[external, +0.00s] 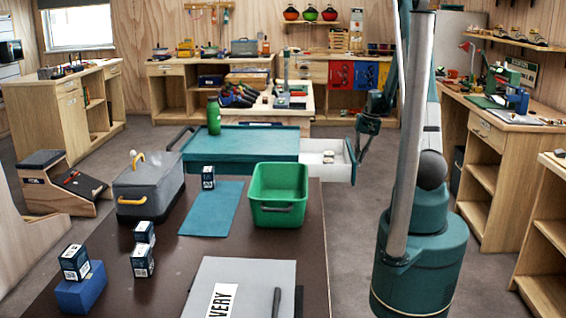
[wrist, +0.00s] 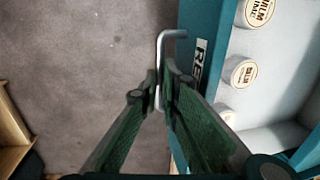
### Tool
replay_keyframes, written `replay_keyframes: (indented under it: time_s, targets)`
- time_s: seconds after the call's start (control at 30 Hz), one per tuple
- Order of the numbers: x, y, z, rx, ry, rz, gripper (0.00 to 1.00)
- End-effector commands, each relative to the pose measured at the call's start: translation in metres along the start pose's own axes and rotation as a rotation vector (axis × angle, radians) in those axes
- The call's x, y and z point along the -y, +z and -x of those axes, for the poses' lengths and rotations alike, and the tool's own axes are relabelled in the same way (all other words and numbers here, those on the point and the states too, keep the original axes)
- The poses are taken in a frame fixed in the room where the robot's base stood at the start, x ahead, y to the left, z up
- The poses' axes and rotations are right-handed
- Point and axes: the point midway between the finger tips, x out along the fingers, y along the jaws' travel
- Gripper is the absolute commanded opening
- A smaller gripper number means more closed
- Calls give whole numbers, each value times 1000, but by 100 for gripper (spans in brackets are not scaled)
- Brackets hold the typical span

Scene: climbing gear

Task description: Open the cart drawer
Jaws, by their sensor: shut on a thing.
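The teal-topped cart (external: 240,142) stands behind the brown table. Its white drawer (external: 334,173) is pulled out to the right, with round white-lidded containers (external: 328,157) inside. In the wrist view the teal drawer front (wrist: 196,20) carries partly hidden lettering, and the pale drawer interior (wrist: 245,105) shows at right. My gripper (external: 356,152) is at the outer end of the drawer. In the wrist view my gripper (wrist: 161,82) has its fingers closed on the bent metal drawer handle (wrist: 160,50). Part of the handle is hidden between the fingers.
A green bottle (external: 213,116) stands on the cart top. The brown table (external: 180,262) in front holds a green bin (external: 278,195), a grey box (external: 148,186) and several small boxes. A wooden bench (external: 497,130) stands at right. Floor shows clear beyond the drawer front.

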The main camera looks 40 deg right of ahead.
Motion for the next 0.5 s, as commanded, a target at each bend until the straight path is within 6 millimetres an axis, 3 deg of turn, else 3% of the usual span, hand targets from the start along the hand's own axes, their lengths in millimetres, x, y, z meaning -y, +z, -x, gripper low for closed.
replay_keyframes:
  time_s: [0.2,0.5]
  targets:
    - [-32,0,6,-1,0,-2,0]
    - [-45,0,8,-1,0,0,0]
